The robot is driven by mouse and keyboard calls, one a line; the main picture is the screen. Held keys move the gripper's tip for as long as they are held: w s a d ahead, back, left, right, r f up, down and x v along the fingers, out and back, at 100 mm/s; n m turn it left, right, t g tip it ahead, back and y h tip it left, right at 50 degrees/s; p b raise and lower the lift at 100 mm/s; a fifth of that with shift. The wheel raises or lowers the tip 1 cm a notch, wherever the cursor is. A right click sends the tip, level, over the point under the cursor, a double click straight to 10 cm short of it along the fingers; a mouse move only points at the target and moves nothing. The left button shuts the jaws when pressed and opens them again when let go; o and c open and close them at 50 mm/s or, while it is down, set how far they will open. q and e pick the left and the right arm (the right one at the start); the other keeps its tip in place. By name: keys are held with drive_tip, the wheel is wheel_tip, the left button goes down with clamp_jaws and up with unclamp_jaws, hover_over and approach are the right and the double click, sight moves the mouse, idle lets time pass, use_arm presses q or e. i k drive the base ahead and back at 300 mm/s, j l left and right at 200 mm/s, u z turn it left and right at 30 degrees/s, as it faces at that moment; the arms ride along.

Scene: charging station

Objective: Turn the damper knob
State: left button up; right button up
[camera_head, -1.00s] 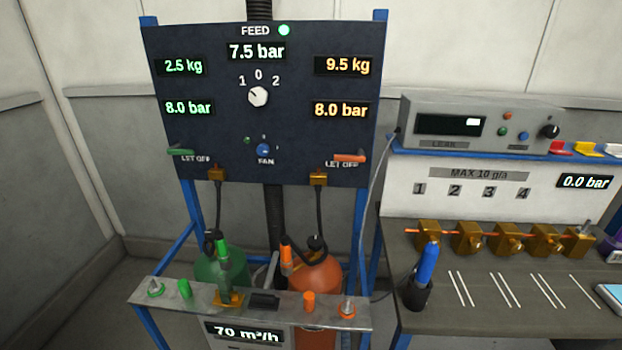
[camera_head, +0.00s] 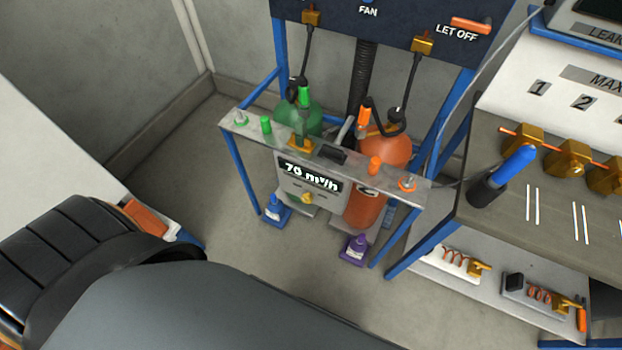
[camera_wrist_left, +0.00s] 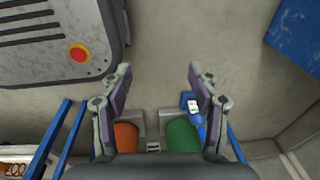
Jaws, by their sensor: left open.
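A small yellow knob (camera_head: 307,197), which appears to be the damper knob, sits on a grey panel (camera_head: 290,184) below the "70 m³/h" display (camera_head: 310,175). It is too small to read its setting. My left gripper (camera_wrist_left: 156,73) is open and empty in the left wrist view, its two fingers wide apart. Beyond it are the orange cylinder (camera_wrist_left: 126,138) and the green cylinder (camera_wrist_left: 182,136). The knob cannot be made out in that view. In the head view a grey link of my arm fills the lower left, and neither gripper shows.
The metal shelf (camera_head: 228,117) of the blue-framed stand carries green and orange fittings. A blue bottle (camera_head: 275,212) and a purple bottle (camera_head: 354,250) stand low by the frame. The workbench (camera_head: 480,220) is at the right. Open floor (camera_head: 240,255) lies before the stand.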

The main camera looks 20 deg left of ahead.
sight(307, 198)
drive_tip(key=u, duration=0.8)
drive_tip(key=k+l, duration=0.2)
drive_tip(key=k, duration=0.2)
drive_tip(key=k+l+u, duration=0.15)
drive_tip(key=k, duration=0.2)
